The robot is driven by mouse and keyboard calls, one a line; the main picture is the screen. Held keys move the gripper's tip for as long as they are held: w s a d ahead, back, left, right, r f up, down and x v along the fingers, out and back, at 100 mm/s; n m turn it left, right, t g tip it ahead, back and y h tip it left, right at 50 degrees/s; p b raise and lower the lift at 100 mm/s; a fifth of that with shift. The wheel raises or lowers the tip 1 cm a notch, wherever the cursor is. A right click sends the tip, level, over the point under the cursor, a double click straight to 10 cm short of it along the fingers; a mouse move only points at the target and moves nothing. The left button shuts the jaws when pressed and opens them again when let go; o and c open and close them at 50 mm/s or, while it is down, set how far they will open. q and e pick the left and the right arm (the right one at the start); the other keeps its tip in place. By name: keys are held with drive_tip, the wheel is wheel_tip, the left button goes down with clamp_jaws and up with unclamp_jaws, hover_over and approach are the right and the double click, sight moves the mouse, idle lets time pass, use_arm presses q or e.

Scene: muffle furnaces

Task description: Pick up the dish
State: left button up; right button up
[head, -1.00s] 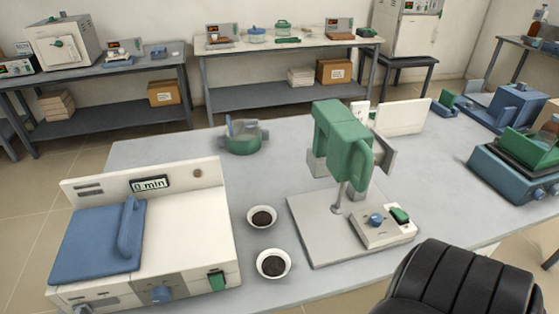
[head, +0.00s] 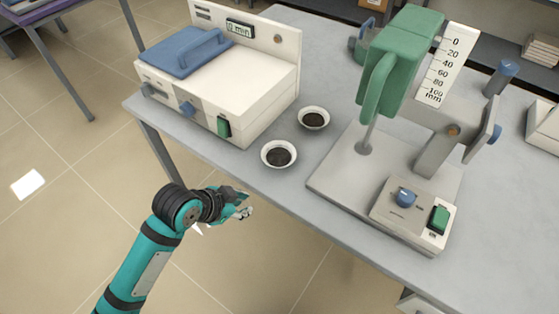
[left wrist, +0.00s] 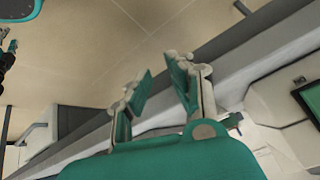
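Two small white dishes with dark contents stand on the grey table in the head view: a nearer dish (head: 279,154) and a farther dish (head: 314,118). They are between the white furnace and the stirrer-like stand. My left gripper (head: 245,204) is in front of the table edge, below and left of the nearer dish and apart from it. In the left wrist view my left gripper (left wrist: 161,65) has its two teal-padded fingers apart with nothing between them. No dish is visible in that view.
The white furnace (head: 255,75) with a blue lid (head: 185,52) stands left of the dishes. The green-headed device (head: 400,55) on its grey base plate (head: 335,180) stands right. The grey table (head: 250,172) is bare along its front edge near the dishes.

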sight(271, 163)
use_arm(q)
drive_tip(key=s+d+r+m+h+b, duration=0.1)
drive_tip(key=d+r+m, duration=0.1)
drive_tip(key=r+m, duration=0.15)
drive_tip(key=d+r+m+h, duration=0.1)
drive_tip(key=d+r+m, duration=0.15)
drive_tip(key=r, duration=0.25)
drive_tip(key=w+a+r+m+g+y, duration=0.1)
drive_tip(key=w+a+r+m, duration=0.2)
drive_tip(key=r+m, duration=0.3)
drive_tip(key=w+a+r+m+g+y, duration=0.1)
drive_tip(key=w+a+r+m, duration=0.2)
drive_tip(key=r+m, duration=0.25)
drive_tip(key=x, duration=1.7)
drive_tip(key=shift+w+d+f, duration=0.1)
drive_tip(key=shift+d+f, duration=0.15)
clamp_jaws()
